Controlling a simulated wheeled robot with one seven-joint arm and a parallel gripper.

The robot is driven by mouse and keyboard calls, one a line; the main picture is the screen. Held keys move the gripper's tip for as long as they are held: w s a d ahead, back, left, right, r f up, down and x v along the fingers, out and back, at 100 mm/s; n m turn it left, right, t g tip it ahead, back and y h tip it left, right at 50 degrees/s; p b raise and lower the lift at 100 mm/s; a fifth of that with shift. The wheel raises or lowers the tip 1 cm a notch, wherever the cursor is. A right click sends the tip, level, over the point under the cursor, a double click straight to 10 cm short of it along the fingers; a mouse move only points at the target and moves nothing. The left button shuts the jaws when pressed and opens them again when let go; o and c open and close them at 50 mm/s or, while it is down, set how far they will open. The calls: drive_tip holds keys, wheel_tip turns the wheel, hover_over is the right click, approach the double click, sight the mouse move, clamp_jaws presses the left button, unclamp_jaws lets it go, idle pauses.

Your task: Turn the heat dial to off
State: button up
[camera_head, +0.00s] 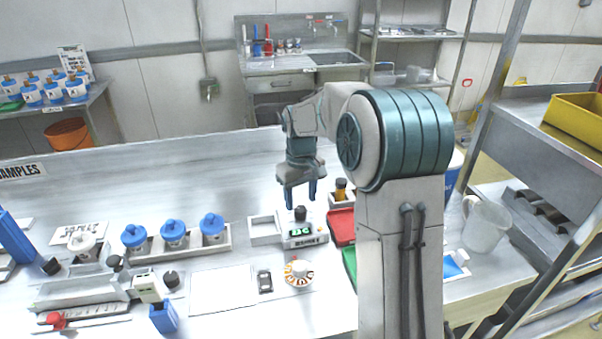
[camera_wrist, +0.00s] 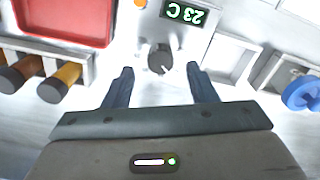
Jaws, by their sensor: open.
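The heat dial (camera_wrist: 160,58) is a dark round knob with a white pointer line, on a small white heater unit (camera_head: 303,240). In the wrist view the pointer slants to the lower right. A green display (camera_wrist: 183,13) beside it reads 23 C. In the head view the dial (camera_head: 300,213) stands on top of the unit. My gripper (camera_wrist: 159,71) is open, with one finger on each side of the dial and gaps between; it holds nothing. In the head view my gripper (camera_head: 298,197) points down just above the dial.
A white open box (camera_head: 264,230) adjoins the unit's left side. Red (camera_head: 341,226) and green trays lie to its right. A rack with amber vials (camera_wrist: 68,74) is close by. Several blue-capped jars (camera_head: 173,232) stand left. A round dish (camera_head: 298,275) lies in front.

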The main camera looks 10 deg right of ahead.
sight(301, 209)
wheel_tip(301, 209, up, 10)
drive_tip(key=shift+r, duration=0.25)
idle(0.3)
